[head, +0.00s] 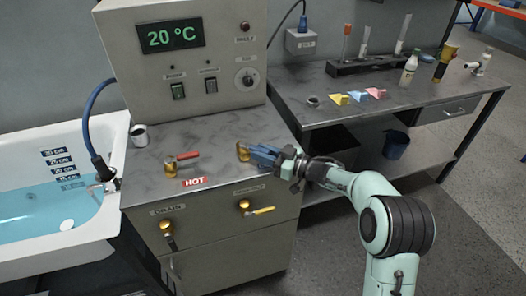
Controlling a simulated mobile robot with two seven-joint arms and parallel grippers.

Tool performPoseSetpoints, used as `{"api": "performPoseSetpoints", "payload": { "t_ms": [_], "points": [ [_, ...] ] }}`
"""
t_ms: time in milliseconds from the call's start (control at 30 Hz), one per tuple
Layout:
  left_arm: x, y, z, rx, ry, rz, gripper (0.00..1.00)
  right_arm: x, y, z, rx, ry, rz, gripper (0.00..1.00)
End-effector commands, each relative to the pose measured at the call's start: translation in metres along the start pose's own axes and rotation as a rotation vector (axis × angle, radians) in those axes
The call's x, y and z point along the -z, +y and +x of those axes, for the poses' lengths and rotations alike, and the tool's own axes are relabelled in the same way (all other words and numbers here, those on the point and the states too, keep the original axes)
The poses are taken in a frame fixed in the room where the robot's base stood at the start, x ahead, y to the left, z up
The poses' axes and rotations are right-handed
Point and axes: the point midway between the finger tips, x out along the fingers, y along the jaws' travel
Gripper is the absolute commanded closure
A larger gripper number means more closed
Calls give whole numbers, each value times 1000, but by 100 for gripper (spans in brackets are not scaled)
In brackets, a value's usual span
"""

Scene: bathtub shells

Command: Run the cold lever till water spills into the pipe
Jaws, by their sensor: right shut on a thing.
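The cold lever (243,151) is a brass valve on the grey cabinet's top, right of the red-handled hot lever (187,156). My right gripper (268,156) reaches it from the right and is shut on it; the fingers and blue parts cover most of the handle, so its angle is hard to tell. The white tub (40,140) at the left holds pale blue water (40,212), with a depth scale on its wall. A dark blue hose (88,115) arches to a fitting at the tub's right rim. My left gripper is not in view.
A red HOT label (195,182) lies before the hot lever. The panel display (170,37) reads 20 °C. Two brass valves sit on the cabinet front. A side bench (370,110) holds colored blocks, a bottle and a rack.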

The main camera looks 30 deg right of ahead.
Motion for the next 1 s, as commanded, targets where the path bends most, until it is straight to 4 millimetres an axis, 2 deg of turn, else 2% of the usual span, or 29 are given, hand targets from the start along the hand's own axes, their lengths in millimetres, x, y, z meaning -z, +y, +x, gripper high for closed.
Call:
{"api": "performPoseSetpoints", "payload": {
  "t_ms": [300,333,400,767,867,1000],
  "points": [
    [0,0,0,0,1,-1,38,2,0,0,0,6,-2,100],
    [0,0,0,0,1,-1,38,2,0,0,0,6,-2,71],
    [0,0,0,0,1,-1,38,2,0,0,0,6,-2,53],
    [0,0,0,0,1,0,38,1,0,-4,-1,3,-1,53],
    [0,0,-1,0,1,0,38,1,1,-16,-4,1,-1,53],
    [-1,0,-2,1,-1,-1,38,1,2,-45,-5,2,-1,53]
  ]
}}
